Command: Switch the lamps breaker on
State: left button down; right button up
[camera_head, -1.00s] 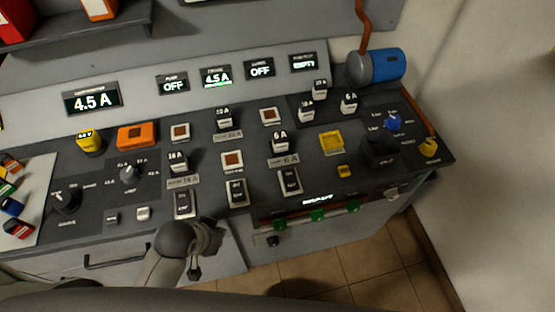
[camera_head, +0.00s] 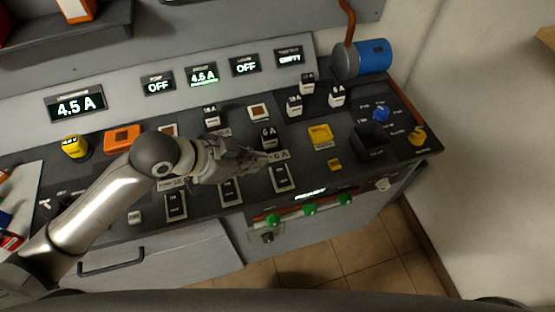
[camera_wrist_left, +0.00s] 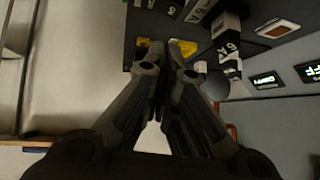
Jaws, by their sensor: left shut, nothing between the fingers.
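Three black breakers line the panel's front: a left one (camera_head: 176,206), a middle one (camera_head: 230,192) and a right one (camera_head: 282,178). The right one stands below the 6 A fuse (camera_head: 269,137) and its 6 A plate, in line with the third display (camera_head: 245,65), which reads OFF and seems to be the lamps one. My left gripper (camera_head: 260,159) is shut and empty, above the panel just up and left of the right breaker. Its closed fingers (camera_wrist_left: 165,48) also show in the left wrist view. Whether it touches anything I cannot tell. My right gripper is out of view.
Several fuse blocks stand up from the panel, one (camera_head: 337,96) at the back right. A yellow square socket (camera_head: 320,134) and a black bin (camera_head: 371,139) lie to the right. Green knobs (camera_head: 310,209) line the front face. My left arm covers the panel's left part.

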pick_arm(q)
jog(key=shift+w+a+r+m+g+h, duration=0.1)
jog(key=shift+w+a+r+m, duration=0.15)
jog(key=shift+r, duration=0.2)
jog(key=shift+w+a+r+m+g+h, duration=0.1)
jog(key=shift+w+r+m, duration=0.15)
jog(key=shift+r, duration=0.2)
jog(key=shift+w+a+r+m+g+h, duration=0.1)
jog(key=shift+w+a+r+m, duration=0.15)
jog(key=shift+r, duration=0.2)
jog(key=shift+d, duration=0.1)
jog(key=p, duration=0.2)
send_over(278, 170)
jog(key=f, duration=0.6)
jog(key=shift+s+f, duration=0.15)
jog(key=shift+s, duration=0.25)
jog(key=f, duration=0.1)
jog(key=f+p, duration=0.1)
jog(key=f, duration=0.1)
jog(key=shift+w+f, duration=0.3)
jog(key=shift+w, duration=0.05)
jog(key=shift+f, duration=0.5)
jog(key=shift+w, duration=0.1)
